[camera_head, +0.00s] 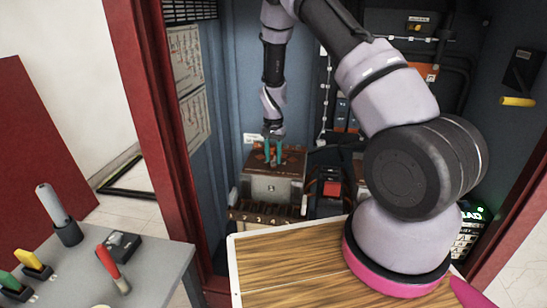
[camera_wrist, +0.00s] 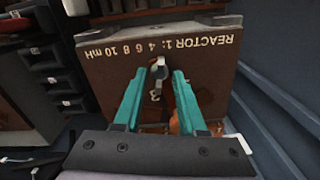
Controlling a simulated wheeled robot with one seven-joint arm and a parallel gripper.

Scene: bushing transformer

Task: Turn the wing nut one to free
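The brown reactor box (camera_head: 273,188) stands inside the cabinet, and its top panel (camera_wrist: 105,62) fills the middle of the wrist view. A small grey metal wing nut (camera_wrist: 158,72) sits on this panel, below the "REACTOR 1" lettering. My gripper (camera_wrist: 160,74) has two teal fingers, one on each side of the wing nut, with gaps visible between them and it. The gripper is open and appears to hold nothing. In the head view my gripper (camera_head: 273,163) points down at the top of the box; the wing nut is too small to tell there.
Blue cabinet walls (camera_head: 235,110) and a red door frame (camera_head: 150,130) bound the space. A red-and-black component (camera_head: 332,188) stands right of the box. A grey table (camera_head: 150,262) with tools, including a red-handled one (camera_head: 108,262), is at the front left.

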